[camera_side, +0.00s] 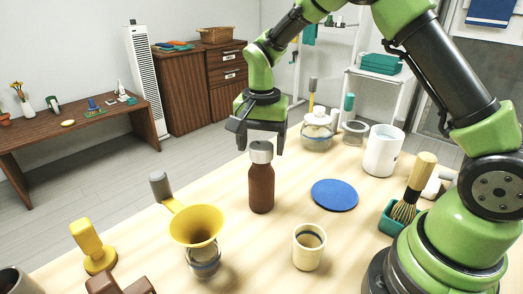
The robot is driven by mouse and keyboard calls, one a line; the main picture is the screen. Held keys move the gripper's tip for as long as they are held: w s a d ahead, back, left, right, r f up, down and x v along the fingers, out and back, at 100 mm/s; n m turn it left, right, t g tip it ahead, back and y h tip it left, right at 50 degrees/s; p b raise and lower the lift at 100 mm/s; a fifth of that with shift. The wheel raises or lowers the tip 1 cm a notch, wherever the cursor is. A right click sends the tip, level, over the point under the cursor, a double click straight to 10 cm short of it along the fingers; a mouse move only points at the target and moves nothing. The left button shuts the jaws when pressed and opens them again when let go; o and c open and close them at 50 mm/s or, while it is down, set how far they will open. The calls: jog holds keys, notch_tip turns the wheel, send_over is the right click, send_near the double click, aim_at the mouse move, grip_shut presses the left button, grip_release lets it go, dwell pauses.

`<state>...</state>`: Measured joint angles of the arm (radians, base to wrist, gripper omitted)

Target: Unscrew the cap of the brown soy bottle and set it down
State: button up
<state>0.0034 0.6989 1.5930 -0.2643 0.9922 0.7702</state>
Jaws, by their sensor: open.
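The brown soy bottle (261,189) stands upright on the light wooden table, with its grey cap (261,151) on top. My gripper (261,143) points down over the bottle. Its dark fingers are open, one on each side of the cap at about the height of the cap's upper part. Whether a finger touches the cap cannot be told from this view.
A blue round mat (334,195) lies bare right of the bottle. A yellow funnel (196,225) on a glass jar and a cream cup (308,246) stand in front. A lidded glass jar (317,131) and a white canister (383,150) stand behind. A whisk (410,195) stands at right.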

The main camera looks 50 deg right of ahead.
jog(key=c, duration=0.8)
jog(key=shift+n, duration=0.9)
jog(key=shift+n, duration=0.8)
jog(key=shift+f, duration=0.1)
jog(key=shift+n, duration=0.9)
